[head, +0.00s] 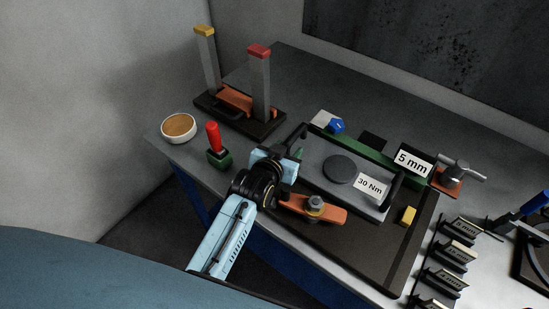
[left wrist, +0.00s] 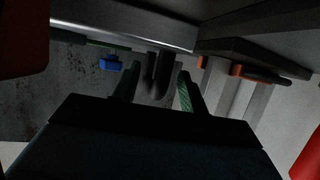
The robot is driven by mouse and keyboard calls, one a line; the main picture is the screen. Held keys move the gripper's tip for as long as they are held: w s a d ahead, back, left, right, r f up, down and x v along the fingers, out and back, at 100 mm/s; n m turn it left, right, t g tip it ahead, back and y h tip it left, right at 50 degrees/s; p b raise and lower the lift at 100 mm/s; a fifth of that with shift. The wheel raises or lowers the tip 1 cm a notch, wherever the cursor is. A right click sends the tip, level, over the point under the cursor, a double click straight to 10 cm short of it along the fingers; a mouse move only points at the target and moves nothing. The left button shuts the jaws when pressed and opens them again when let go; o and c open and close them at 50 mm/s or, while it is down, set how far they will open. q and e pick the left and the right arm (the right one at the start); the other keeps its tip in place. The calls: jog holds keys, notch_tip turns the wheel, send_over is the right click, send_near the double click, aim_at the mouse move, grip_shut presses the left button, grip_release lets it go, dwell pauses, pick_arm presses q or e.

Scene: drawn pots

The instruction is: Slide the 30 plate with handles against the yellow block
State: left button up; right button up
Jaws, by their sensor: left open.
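The grey plate with handles (head: 312,172) carries a "30 Nm" label and a dark round disc, and lies on a dark board. Its right handle (head: 397,187) is near the yellow block (head: 408,215); a small gap shows between plate and block. My left gripper (head: 286,160) is at the plate's left end, by its left handle (head: 297,133). In the left wrist view, the open green-padded fingers (left wrist: 157,87) have a dark handle (left wrist: 160,72) between them, with no clear contact on either side. My right gripper is not in view.
A green bar (head: 375,155) runs behind the plate, with a "5 mm" sign (head: 412,163) near its right end. An orange clamp (head: 325,211) sits at the front edge. A red-handled tool (head: 213,138) stands left of my gripper. Several labelled black holders (head: 455,254) are at right.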

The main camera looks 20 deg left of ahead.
pick_arm(q)
jog(key=v, duration=1.2)
jog(key=shift+r, duration=0.3)
jog(key=shift+a, duration=0.1)
